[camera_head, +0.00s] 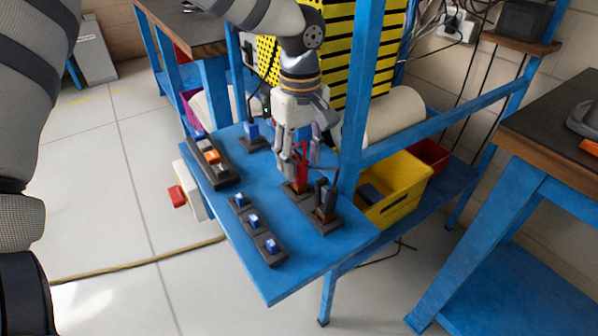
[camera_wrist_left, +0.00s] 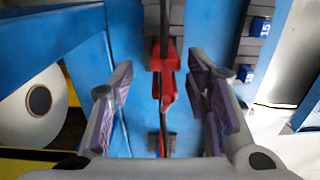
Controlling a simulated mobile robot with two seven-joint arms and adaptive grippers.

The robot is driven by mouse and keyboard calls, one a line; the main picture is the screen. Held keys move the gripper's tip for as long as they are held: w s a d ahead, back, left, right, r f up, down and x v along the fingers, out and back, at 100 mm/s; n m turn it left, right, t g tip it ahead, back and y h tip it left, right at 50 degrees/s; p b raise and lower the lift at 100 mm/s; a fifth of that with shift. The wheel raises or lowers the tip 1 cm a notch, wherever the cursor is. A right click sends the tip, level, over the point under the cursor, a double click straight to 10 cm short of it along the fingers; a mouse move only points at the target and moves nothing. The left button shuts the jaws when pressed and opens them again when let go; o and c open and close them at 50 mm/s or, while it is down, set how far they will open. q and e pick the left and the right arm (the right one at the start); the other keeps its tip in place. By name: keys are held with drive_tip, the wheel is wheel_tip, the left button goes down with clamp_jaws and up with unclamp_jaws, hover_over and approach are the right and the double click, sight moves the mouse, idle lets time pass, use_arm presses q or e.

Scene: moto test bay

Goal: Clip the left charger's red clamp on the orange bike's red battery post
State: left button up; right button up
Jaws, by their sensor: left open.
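The red clamp (camera_head: 301,176) stands upright in a dark holder on the blue table. My left gripper (camera_head: 297,152) is above it, pointing down, its fingers around the clamp's upper part. In the left wrist view the red clamp (camera_wrist_left: 166,85) lies between the two open fingers (camera_wrist_left: 165,98), with a gap on each side. The fingers have purple pads. A black clamp (camera_head: 326,196) stands in a holder beside the red one. The orange bike and its battery post are not in view. I cannot make out the left charger for certain. My right gripper is not in view.
The blue table (camera_head: 290,272) also bears a row of blue-topped blocks (camera_head: 254,222) and a dark tray (camera_head: 214,162) with an orange piece. A blue upright (camera_head: 358,100) rises close right of my gripper. A yellow bin (camera_head: 400,190) stands behind it.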

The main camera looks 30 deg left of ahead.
sight(299, 176)
use_arm(q)
drive_tip(key=f, duration=0.4)
drive_tip(key=shift+s+f, duration=0.25)
drive_tip(key=shift+f, duration=0.1)
drive_tip(key=shift+r, duration=0.1)
drive_tip(key=shift+c, duration=0.5)
clamp_jaws()
